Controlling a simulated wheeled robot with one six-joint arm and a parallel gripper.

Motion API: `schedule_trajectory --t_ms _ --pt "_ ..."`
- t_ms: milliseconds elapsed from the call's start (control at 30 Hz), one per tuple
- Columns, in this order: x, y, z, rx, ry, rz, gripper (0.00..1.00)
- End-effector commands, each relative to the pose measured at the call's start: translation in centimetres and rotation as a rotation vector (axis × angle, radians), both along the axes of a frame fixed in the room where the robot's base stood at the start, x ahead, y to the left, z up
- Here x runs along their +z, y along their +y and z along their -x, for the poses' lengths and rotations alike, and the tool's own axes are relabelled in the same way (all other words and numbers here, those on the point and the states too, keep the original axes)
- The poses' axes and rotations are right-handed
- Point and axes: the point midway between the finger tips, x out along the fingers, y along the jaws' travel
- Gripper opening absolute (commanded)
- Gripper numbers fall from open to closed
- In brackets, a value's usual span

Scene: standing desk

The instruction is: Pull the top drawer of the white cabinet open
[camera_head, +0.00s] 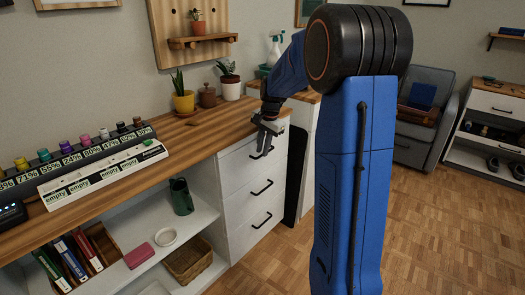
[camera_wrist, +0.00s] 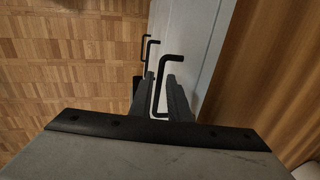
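The white cabinet (camera_head: 237,207) stands under the right end of the wooden desk top, with several drawers stacked. Its top drawer (camera_head: 238,166) looks closed, its front level with the drawers below. The top drawer's black bar handle (camera_wrist: 164,80) shows in the wrist view between the two fingers of my gripper (camera_wrist: 161,82). The fingers stand apart with a gap around the bar; I cannot tell whether either touches it. In the head view my gripper (camera_head: 263,151) is at the top drawer's front and partly hides the handle.
Lower drawer handles (camera_head: 262,188) stick out below. The desk top (camera_head: 190,140) lies just above the drawer and carries potted plants (camera_head: 183,101) and a label rack (camera_head: 100,172). The parquet floor (camera_head: 285,255) in front of the cabinet is clear.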

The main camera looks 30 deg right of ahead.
Motion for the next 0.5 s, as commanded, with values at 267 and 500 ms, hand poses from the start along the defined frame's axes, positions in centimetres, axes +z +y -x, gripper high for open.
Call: schedule_trajectory --t_ms 267,500 --pt "-1.05 0.09 -0.19 0.0 0.0 0.0 0.16" --pt "-1.03 0.09 -0.19 0.0 0.0 0.0 0.02"
